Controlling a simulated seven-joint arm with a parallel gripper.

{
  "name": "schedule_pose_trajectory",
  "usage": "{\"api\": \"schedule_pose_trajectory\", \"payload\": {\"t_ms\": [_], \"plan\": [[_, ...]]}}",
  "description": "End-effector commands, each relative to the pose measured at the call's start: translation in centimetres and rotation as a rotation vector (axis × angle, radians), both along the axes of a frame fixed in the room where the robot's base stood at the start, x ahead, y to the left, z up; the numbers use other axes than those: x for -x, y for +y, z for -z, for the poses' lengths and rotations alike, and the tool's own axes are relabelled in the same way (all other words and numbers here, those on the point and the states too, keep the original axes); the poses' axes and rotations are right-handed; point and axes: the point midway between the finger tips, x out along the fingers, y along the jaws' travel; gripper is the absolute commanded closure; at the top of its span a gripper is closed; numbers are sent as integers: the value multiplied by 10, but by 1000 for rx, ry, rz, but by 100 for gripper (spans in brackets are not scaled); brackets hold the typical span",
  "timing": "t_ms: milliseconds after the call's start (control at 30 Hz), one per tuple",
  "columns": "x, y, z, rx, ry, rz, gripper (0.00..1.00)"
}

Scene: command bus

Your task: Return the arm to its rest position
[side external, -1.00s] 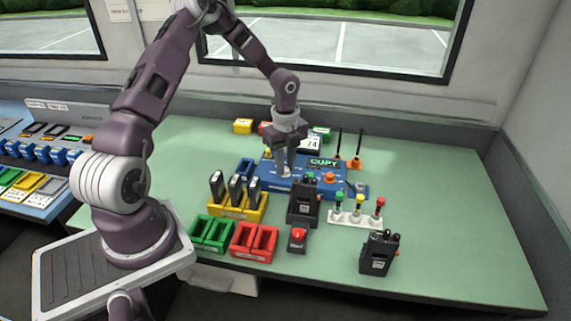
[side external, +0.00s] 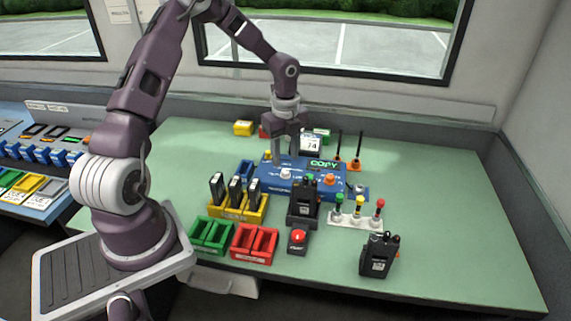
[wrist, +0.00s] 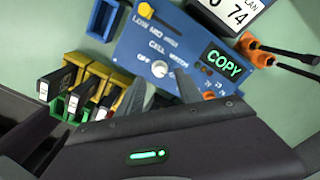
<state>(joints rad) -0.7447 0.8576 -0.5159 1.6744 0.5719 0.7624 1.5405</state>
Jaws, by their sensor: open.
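My gripper (side external: 277,150) is open and empty above the back left part of the blue panel (side external: 270,185) on the green table. In the wrist view my gripper's fingers (wrist: 160,97) stand apart over the panel, with the white knob (wrist: 159,69) just beyond them. The white knob also shows in the side view (side external: 286,174), in front of the gripper and apart from it. The panel's screen (wrist: 223,63) reads COPY in green. An orange knob (side external: 330,179) sits at its right.
A yellow rack (side external: 238,213) holds black batteries. Green (side external: 212,235) and red (side external: 254,244) trays stand in front. Radios (side external: 303,201) (side external: 378,255), a red button (side external: 298,240), colored lamps (side external: 358,211) and two thin antennas (side external: 358,148) stand rightward. The table's right side is clear.

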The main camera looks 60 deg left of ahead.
Motion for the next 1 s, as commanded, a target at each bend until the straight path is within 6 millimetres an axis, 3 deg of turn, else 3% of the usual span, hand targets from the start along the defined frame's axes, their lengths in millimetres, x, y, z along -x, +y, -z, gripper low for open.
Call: {"api": "schedule_pose_trajectory", "payload": {"t_ms": [100,200,500,567,633,800,900,1000], "plan": [[0,0,-20,-1,-2,-1,58],[0,0,-28,0,0,0,58],[1,-2,-32,-4,0,-6,58],[3,-8,-44,-26,-5,-35,58],[12,-22,-74,-73,-23,-123,58],[68,-78,-165,-164,-162,-534,58],[116,-112,-206,-115,-287,-829,58],[167,-142,-229,24,-382,-1115,58]]}}
